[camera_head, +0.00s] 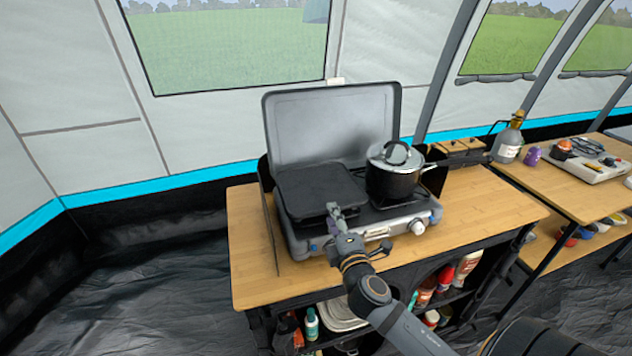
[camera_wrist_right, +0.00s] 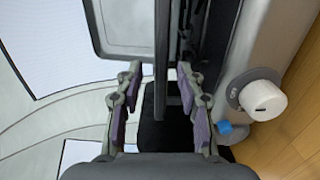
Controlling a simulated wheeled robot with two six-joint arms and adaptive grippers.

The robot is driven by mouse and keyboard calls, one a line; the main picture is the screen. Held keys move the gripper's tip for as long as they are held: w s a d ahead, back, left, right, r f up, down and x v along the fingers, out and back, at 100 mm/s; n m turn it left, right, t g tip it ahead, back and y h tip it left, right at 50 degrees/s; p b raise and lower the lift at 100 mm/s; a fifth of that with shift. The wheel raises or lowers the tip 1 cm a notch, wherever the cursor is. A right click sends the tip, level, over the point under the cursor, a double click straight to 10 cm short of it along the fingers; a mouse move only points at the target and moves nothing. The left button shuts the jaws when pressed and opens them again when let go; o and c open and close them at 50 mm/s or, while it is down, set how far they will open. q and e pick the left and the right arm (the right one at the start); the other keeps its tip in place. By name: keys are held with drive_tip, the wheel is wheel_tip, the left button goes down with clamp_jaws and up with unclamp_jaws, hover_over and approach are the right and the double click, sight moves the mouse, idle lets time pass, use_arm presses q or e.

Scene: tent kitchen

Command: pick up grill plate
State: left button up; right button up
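The grill plate (camera_head: 318,190) is a flat dark slab on the left burner side of the camping stove (camera_head: 405,222). My right gripper (camera_head: 335,212) is at its front edge. In the right wrist view the right gripper (camera_wrist_right: 160,108) has its two purple-padded fingers spread apart. A thin dark bar (camera_wrist_right: 161,55), which looks like the plate seen edge-on, runs between the fingers with gaps on both sides. I cannot tell whether any finger touches it. My left gripper is not in view.
A black pot (camera_head: 392,182) with a glass lid stands right of the plate. The raised stove lid (camera_head: 330,128) is behind. A white-capped knob (camera_wrist_right: 262,98) is beside the gripper. The wooden table (camera_head: 250,250) is bare at left; a bottle (camera_head: 507,145) stands at the right.

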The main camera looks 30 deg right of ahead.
sight(319, 194)
drive_tip(key=x, duration=0.2)
drive_tip(key=p+x, duration=0.1)
drive_tip(key=shift+w+r, duration=0.25)
drive_tip(key=shift+w, duration=0.15)
drive_tip(key=p+x, duration=0.1)
drive_tip(key=x, duration=0.1)
drive_tip(key=shift+w+a+f, duration=0.1)
drive_tip(key=shift+w, duration=0.2)
drive_tip(key=x, duration=0.3)
drive_tip(key=shift+w+a+f+p, duration=0.15)
drive_tip(key=shift+w+f+p, duration=0.2)
drive_tip(key=shift+w, duration=0.15)
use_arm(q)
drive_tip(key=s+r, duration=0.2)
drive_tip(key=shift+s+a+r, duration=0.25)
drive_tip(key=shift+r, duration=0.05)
use_arm(e)
drive_tip(key=shift+c, duration=0.3)
clamp_jaws()
